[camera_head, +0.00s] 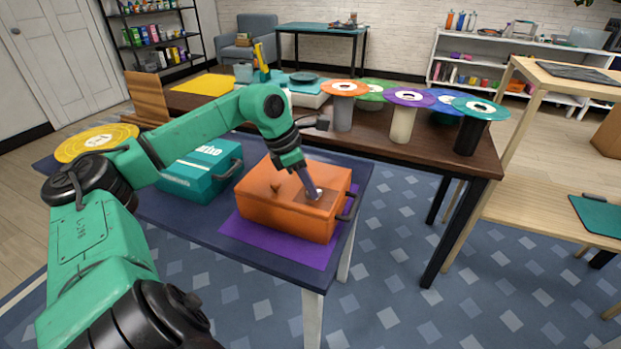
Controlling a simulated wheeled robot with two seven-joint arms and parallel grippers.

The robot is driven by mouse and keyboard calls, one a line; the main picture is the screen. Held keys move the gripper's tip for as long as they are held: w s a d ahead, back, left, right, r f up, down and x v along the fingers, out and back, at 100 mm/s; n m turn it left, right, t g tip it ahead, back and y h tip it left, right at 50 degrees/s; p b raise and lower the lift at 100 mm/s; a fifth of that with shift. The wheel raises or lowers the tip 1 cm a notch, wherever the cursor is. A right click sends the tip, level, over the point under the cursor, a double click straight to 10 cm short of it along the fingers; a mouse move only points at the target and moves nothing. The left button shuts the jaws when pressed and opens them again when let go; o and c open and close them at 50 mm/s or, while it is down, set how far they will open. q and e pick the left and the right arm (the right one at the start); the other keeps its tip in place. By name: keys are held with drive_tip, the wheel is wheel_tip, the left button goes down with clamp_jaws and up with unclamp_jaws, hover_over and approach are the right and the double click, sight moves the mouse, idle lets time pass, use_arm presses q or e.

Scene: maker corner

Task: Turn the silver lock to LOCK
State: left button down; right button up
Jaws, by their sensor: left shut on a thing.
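An orange box (284,222) with a dark handle on its right side stands on a purple mat (247,232) on the dark blue table. The silver lock (318,194) shows as a small pale round piece on the box's top, near its right side. My left gripper (312,189) reaches down from above and is shut on the silver lock. The gripper covers much of the lock, so its turn and any LOCK marking cannot be read. A small brown knob (276,187) stands on the box top to the left. My right gripper is not in view.
A teal case (199,172) with a handle stands left of the orange box. A yellow disc (97,143) lies at the table's left end. Behind, a brown table (373,148) holds several posts topped with coloured discs.

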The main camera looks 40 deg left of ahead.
use_arm(q)
drive_tip(key=m+p, duration=0.1)
drive_tip(key=p, duration=0.2)
drive_tip(key=m+g+h+p, duration=0.1)
drive_tip(key=m+p, duration=0.1)
drive_tip(key=p, duration=0.1)
drive_tip(key=shift+w+a+r+m, duration=0.1)
drive_tip(key=shift+w+r+m, duration=0.1)
drive_tip(key=shift+r+m, duration=0.15)
drive_tip(key=shift+f+m+p, duration=0.15)
drive_tip(key=shift+m+p, duration=0.3)
drive_tip(key=shift+m, duration=0.3)
drive_tip(key=shift+f+m+g+h+p, duration=0.15)
drive_tip(key=shift+m+g+h+p, duration=0.15)
drive_tip(key=shift+m+g, duration=0.45)
drive_tip(key=shift+m, duration=0.25)
drive_tip(key=c, duration=0.9)
unclamp_jaws()
